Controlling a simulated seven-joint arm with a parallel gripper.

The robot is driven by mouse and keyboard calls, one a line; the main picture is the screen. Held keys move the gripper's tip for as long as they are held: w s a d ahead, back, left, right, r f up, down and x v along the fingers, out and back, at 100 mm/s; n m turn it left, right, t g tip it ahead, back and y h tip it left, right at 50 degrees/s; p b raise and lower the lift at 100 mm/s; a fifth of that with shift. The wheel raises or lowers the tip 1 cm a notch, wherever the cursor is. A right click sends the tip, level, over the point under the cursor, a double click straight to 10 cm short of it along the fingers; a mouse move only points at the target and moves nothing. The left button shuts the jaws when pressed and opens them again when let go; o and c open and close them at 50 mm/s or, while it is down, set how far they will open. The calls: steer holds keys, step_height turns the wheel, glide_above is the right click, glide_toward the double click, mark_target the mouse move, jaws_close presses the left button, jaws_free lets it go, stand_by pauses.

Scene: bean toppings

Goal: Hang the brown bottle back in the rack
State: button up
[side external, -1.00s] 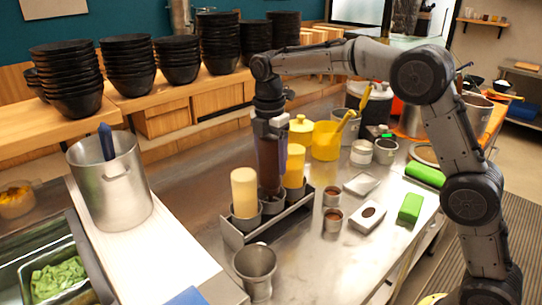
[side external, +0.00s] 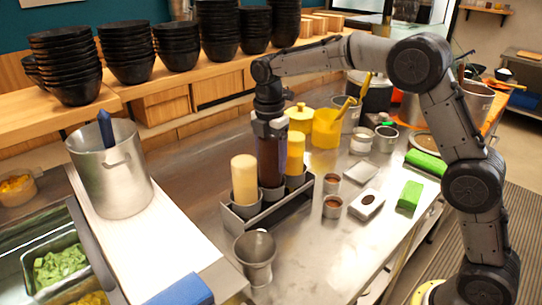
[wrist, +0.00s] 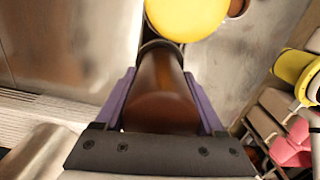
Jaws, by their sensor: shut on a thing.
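The brown bottle (side external: 268,162) is upright in the side external view, between two yellow bottles. My gripper (side external: 270,130) is shut on its upper part from above. The rack (side external: 287,213) is a grey metal holder on the steel counter with round cups. The brown bottle's lower end is at the middle cup, and I cannot tell how deep it sits. One yellow bottle (side external: 245,180) stands in the near cup and another (side external: 295,152) in the far cup. In the wrist view the brown bottle (wrist: 160,98) lies between my purple fingers (wrist: 162,105), with a dark ring at its far end.
A metal cup (side external: 256,255) stands in front of the rack. A large steel pot (side external: 112,175) is on the left. Small tins, a green block (side external: 410,195) and a yellow container (side external: 326,128) are right of and behind the rack.

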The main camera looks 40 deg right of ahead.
mark_target(271, 141)
steer(key=shift+f, duration=1.35)
steer(key=o, duration=0.8)
steer(key=shift+o, duration=0.2)
steer(key=shift+r, duration=3.75)
